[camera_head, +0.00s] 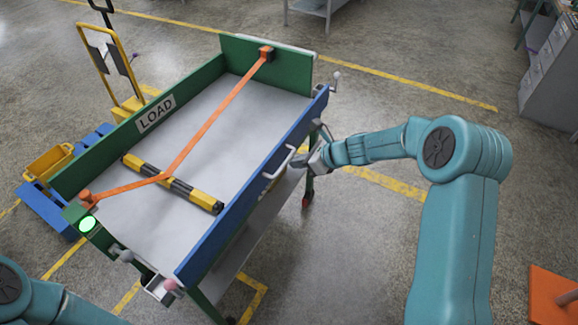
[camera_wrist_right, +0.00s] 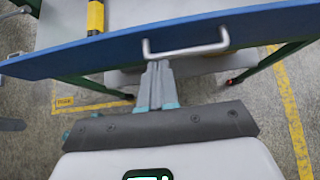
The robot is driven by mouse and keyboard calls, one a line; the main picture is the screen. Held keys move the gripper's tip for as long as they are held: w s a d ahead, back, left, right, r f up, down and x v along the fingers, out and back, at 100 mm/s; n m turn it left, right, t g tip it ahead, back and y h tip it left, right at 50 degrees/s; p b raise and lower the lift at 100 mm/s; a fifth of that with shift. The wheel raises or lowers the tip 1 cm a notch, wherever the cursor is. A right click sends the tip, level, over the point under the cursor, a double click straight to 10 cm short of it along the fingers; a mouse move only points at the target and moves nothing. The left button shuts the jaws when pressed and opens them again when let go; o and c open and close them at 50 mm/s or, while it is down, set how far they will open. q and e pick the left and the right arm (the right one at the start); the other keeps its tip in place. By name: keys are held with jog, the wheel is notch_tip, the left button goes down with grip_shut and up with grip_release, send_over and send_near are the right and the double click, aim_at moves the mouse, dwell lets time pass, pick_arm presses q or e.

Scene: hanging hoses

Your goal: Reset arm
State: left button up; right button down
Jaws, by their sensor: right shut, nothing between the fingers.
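My right arm (camera_head: 440,160) reaches in from the right in the head view. My right gripper (camera_head: 318,158) is beside the blue side board (camera_head: 250,190) of the cart, near its white handle (camera_head: 279,164). In the right wrist view the gripper's fingers (camera_wrist_right: 158,88) are together and empty. They point at the blue board, just below the white handle (camera_wrist_right: 186,50). Whether they touch the handle is unclear. My left arm (camera_head: 40,300) shows only in part at the bottom left, and its gripper is out of view.
The green cart with a "LOAD" sign (camera_head: 155,113) holds a yellow-black bar (camera_head: 172,184) under an orange strap (camera_head: 205,125). A green lamp (camera_head: 87,224) glows at its corner. A yellow trolley (camera_head: 110,65) and blue pallet stand left. Floor at right is mostly clear.

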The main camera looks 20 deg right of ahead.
jog(key=v, duration=0.4)
jog(key=shift+w+r, duration=0.15)
jog(key=shift+r, duration=0.05)
jog(key=shift+a, duration=0.15)
jog(key=s+a+f+n+g, duration=0.6)
jog(key=s+a+f+g, duration=0.1)
jog(key=s+a+f, duration=0.7)
jog(key=s+f+n+h, duration=0.1)
jog(key=s+f+n, duration=0.2)
jog(key=s+n, duration=0.4)
jog(key=s+a+f+n+h, duration=0.1)
jog(key=s+f+n, duration=0.3)
jog(key=s+n, duration=0.4)
jog(key=n, duration=0.5)
jog(key=shift+s+a+g, duration=0.3)
jog(key=shift+s+a, duration=0.05)
